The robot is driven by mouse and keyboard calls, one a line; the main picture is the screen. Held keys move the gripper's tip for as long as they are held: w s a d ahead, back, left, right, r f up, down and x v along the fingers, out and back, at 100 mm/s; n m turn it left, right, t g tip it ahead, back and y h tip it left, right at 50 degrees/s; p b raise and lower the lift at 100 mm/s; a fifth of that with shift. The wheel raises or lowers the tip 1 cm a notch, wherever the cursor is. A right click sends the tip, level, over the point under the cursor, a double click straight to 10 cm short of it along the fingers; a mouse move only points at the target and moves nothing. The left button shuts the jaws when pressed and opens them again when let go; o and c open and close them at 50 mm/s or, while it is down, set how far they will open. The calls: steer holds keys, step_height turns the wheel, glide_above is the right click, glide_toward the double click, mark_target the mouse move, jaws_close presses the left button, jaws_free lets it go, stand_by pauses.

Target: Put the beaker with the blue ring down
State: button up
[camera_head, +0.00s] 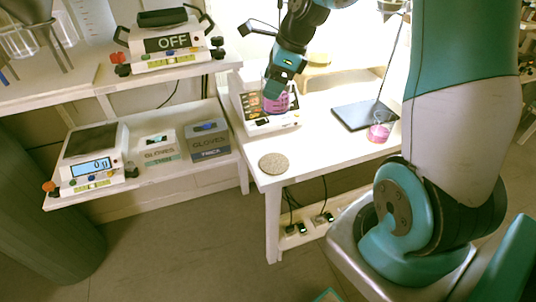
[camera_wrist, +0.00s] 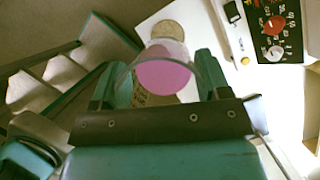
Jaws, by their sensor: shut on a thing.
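My gripper (camera_head: 284,77) is shut on a clear beaker (camera_head: 276,104) with pink liquid. The beaker looks upright and overlaps the white hotplate device (camera_head: 257,121) in the head view; I cannot tell whether it touches its top. In the wrist view the beaker (camera_wrist: 165,78) sits between the two fingers of my gripper (camera_wrist: 158,84), seen from above. Its ring colour is not clear. A second beaker (camera_head: 380,132) with pink liquid stands on the right of the white table (camera_head: 318,140). A round cork mat (camera_head: 273,163) lies bare near the table's front left corner.
A black plate stand (camera_head: 362,115) is beside the second beaker. A round wooden piece (camera_head: 318,60) is at the back. The table's front middle is clear.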

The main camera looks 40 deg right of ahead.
step_height(320, 180, down, 20)
steer(key=shift+d+r+b, duration=0.1)
steer(key=shift+r+b, duration=0.05)
steer(key=shift+b, duration=0.5)
steer(key=o, duration=1)
